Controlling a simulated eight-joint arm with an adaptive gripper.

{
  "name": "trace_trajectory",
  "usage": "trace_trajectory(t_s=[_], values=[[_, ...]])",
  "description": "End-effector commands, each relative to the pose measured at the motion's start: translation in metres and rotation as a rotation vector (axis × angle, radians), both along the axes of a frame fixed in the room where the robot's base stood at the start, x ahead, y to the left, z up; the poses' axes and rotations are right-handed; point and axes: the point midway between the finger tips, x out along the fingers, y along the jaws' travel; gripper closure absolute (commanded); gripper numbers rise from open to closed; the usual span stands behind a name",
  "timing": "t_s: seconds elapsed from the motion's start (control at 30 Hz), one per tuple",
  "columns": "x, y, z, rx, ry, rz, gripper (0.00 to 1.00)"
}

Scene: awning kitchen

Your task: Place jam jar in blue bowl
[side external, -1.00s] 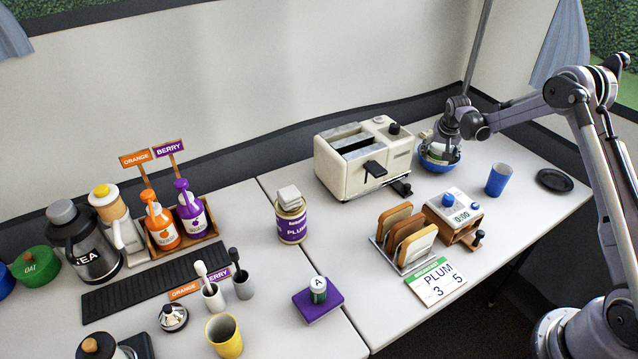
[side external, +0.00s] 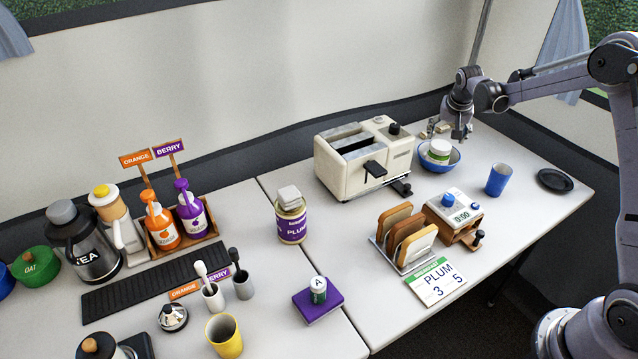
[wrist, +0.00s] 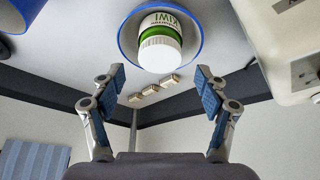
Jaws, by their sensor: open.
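A white-lidded jar with a green label (side external: 439,147) sits in the blue bowl (side external: 440,166), to the right of the toaster. In the wrist view the jar (wrist: 160,43) reads KIWI and lies within the rim of the blue bowl (wrist: 196,50). My gripper (side external: 447,132) is above the bowl, its fingers spread and empty. In the wrist view my open gripper (wrist: 162,90) has clear space between its fingertips, and the jar is apart from them.
The cream toaster (side external: 364,160) stands close left of the bowl. A blue cup (side external: 498,180) and dark plate (side external: 555,180) are to the right. The toast rack (side external: 405,240), timer box (side external: 455,215) and PLUM card (side external: 435,281) stand in front. Small pale blocks (wrist: 155,88) lie near the wall.

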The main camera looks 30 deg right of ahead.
Motion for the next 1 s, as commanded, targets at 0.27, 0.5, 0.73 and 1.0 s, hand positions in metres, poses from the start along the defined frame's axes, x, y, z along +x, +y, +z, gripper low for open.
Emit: trace_trajectory(t_s=[0.27,0.5,0.73,1.0], values=[[-0.007,0.008,0.022,0.0,-0.001,0.004,0.26],[-0.025,0.049,0.063,-0.007,-0.023,0.101,0.26],[-0.068,0.113,0.112,-0.022,-0.062,0.263,0.26],[-0.134,0.178,0.142,-0.042,-0.111,0.449,0.26]])
